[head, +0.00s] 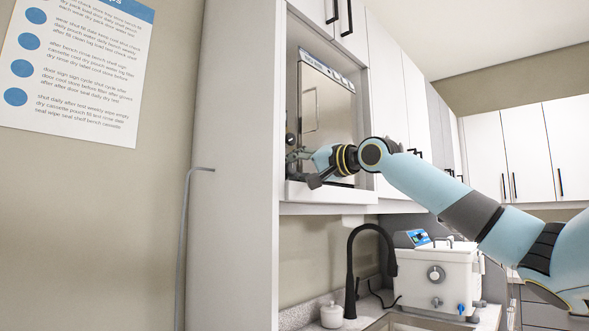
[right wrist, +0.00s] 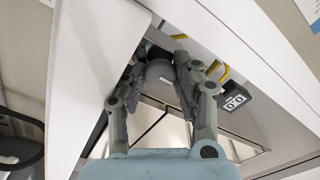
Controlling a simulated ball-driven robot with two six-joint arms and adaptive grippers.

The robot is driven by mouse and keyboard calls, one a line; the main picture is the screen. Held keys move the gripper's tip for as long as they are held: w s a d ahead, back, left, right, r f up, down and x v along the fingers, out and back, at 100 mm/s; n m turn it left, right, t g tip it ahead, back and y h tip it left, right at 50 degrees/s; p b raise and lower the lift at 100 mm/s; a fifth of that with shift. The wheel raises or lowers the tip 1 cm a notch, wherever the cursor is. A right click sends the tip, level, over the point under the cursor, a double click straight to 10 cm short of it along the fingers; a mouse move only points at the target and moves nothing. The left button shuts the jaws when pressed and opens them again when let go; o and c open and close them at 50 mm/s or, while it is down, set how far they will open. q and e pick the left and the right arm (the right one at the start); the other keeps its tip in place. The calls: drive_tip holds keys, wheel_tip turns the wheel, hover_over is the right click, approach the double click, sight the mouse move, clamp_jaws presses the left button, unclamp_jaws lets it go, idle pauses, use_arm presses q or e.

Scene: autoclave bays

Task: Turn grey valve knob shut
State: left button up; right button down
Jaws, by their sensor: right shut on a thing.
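The grey valve knob (right wrist: 160,73) shows in the right wrist view as a rounded grey piece between the fingers. My right gripper (right wrist: 162,66) is shut on it, with a finger on either side. In the head view my right gripper (head: 298,158) reaches into the wall bay, at the left edge of the mirror-like autoclave door (head: 328,105). The gripper and wrist mostly hide the held knob there, and its turn angle cannot be told. My left gripper is not in view.
A dark round control (head: 290,139) sits just above the gripper. The bay's side panel (head: 236,150) stands close at left, with a ledge (head: 330,194) below. A black faucet (head: 352,262) and a white bench unit (head: 436,285) stand on the counter beneath.

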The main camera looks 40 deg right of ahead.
drive_tip(key=shift+r, duration=0.1)
drive_tip(key=c, duration=1)
unclamp_jaws()
